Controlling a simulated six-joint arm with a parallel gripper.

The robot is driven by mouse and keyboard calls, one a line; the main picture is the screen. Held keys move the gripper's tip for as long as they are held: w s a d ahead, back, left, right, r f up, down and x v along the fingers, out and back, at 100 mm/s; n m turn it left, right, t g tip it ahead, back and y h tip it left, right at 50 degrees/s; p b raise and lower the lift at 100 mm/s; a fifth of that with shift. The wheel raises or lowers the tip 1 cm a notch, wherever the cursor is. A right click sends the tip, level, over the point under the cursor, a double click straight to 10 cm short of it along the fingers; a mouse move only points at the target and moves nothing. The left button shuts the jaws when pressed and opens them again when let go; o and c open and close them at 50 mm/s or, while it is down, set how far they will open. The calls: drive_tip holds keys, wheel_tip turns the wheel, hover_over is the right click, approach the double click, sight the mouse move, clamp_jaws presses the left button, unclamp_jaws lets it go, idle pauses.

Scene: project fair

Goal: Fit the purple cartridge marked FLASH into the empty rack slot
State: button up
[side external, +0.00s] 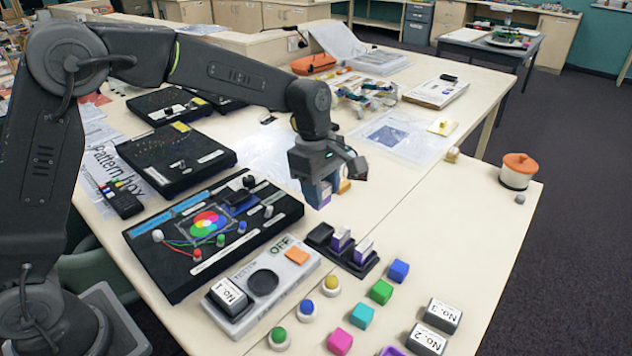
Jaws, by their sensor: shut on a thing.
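My gripper (326,187) is shut on a purple cartridge (320,194) and holds it above the table, behind the rack. Its marking cannot be read from here, and its upper part is hidden by the gripper. The black rack (318,238) lies on the table, below and slightly right of the gripper in the picture. Two purple cartridges with pale labels, one in the middle (340,241) and one at the right (362,250), stand in it. The slot at its left end looks empty. The held cartridge is apart from the rack.
A grey tester box (265,283) with a block marked No. 1 (228,298) lies left of the rack. A black light-mixing board (280,212) is behind it. Coloured cubes (381,291), knobs (331,285) and No. 2 (427,338) and No. 3 (442,315) blocks lie in front. The table's right is mostly clear.

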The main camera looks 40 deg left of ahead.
drive_tip(key=shift+f, duration=3.2)
drive_tip(key=shift+f, duration=0.9)
drive_tip(key=o, duration=1)
drive_tip(key=shift+o, duration=0.3)
drive_tip(key=o, duration=0.3)
drive_tip(key=shift+r, duration=3.5)
